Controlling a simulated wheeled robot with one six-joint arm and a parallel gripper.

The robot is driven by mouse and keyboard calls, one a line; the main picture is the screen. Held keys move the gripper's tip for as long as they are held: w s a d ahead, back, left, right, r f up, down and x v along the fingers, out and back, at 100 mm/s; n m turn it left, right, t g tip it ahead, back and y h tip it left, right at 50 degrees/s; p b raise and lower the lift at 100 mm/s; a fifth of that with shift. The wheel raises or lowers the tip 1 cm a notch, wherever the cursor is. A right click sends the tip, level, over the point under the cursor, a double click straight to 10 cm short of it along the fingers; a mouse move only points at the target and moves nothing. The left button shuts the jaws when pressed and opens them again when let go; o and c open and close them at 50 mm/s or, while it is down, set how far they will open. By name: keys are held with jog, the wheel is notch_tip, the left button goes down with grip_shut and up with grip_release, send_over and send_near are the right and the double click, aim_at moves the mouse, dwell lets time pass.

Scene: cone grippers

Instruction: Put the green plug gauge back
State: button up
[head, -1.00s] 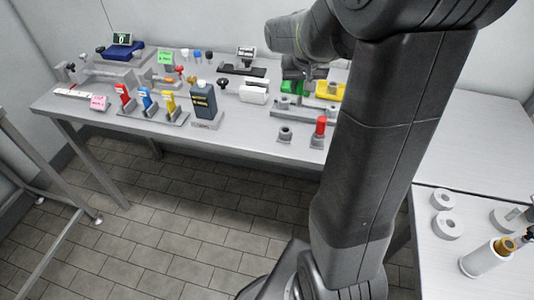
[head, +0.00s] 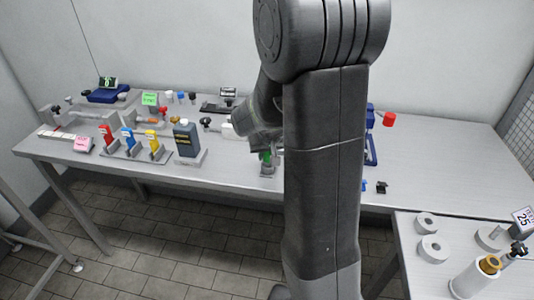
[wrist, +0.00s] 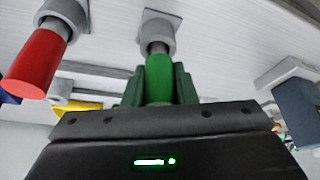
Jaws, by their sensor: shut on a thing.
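The green plug gauge (wrist: 159,78) has a green handle and a short grey metal end. My gripper (wrist: 158,88) is shut on its handle, with a jaw on each side. The metal end meets a grey ring-shaped holder (wrist: 157,30) on a square base; I cannot tell how deep it sits. In the head view the green gauge (head: 266,157) shows above the grey holder (head: 267,171) near the table's front edge, and my arm hides much around it.
A red-handled gauge (wrist: 36,68) stands in a similar holder close on the left in the wrist view. In the head view a dark bottle (head: 186,139) and red, blue and yellow pieces stand left.

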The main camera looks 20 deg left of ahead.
jog(key=shift+f, duration=0.2)
jog(key=o, duration=0.9)
jog(key=shift+r, duration=0.15)
jog(key=shift+r, duration=0.5)
jog(key=v, duration=1.1)
jog(key=shift+s+d+r, duration=0.1)
jog(key=shift+s+d, duration=0.05)
